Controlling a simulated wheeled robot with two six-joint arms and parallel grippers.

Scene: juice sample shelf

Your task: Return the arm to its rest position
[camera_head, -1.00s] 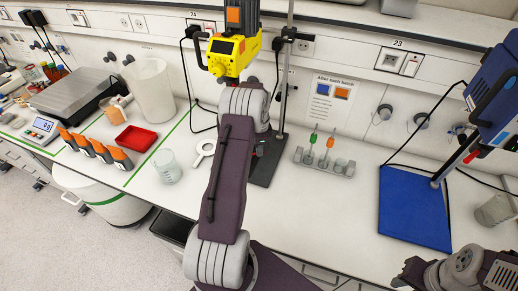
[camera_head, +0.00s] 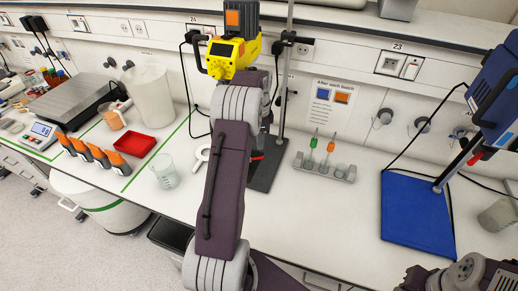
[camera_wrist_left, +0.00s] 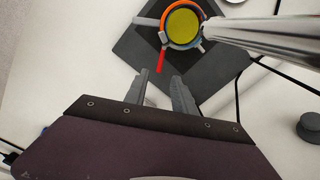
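My left arm (camera_head: 218,195) stretches up the middle of the head view, across the bench toward the yellow stirrer motor (camera_head: 228,55) on its stand. The arm hides most of its own gripper there. In the left wrist view my left gripper (camera_wrist_left: 162,88) has its two fingers apart with nothing between them. Beyond the fingertips is a round vessel (camera_wrist_left: 183,24) with yellow contents, held in an orange-rimmed clamp with a red handle, above the dark stand base (camera_wrist_left: 222,70). The fingers appear clear of it. My right arm (camera_head: 465,275) is folded at the lower right; its gripper is out of sight.
A rack (camera_head: 325,168) with pipettes and a blue board (camera_head: 415,212) with a stand are to the right. Bare bench (camera_head: 320,225) lies in front of the rack.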

